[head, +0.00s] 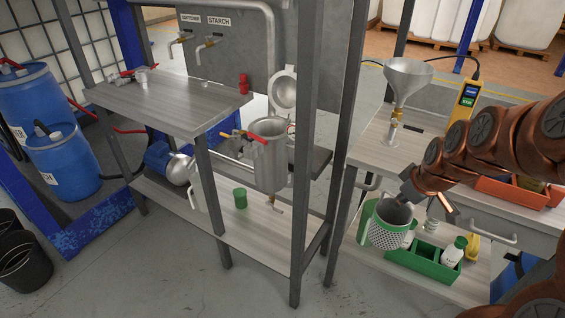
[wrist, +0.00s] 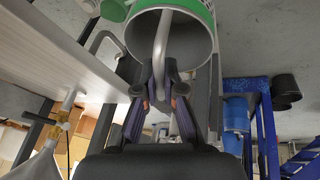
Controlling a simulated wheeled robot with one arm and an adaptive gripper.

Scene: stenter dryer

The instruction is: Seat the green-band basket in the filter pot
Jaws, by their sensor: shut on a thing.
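My gripper (head: 412,196) is shut on the bail handle of the perforated metal basket (head: 388,237), which hangs at the right of the head view. In the wrist view my gripper (wrist: 160,88) pinches the curved handle, and the basket's open mouth (wrist: 180,45) and green band show at the top. Green also shows at the basket's left side in the head view. The basket appears empty. The steel filter pot (head: 270,165) stands left of it beyond a frame post, with its round lid (head: 284,92) swung open. The pot's inside bottom is hidden.
Dark frame posts (head: 303,170) stand between basket and pot. A bench with a steel funnel (head: 407,80) is behind my arm. A green tray (head: 425,262) with bottles is below the basket. A green cup (head: 240,197) stands on the lower shelf. Red and yellow valve handles (head: 245,136) are beside the pot.

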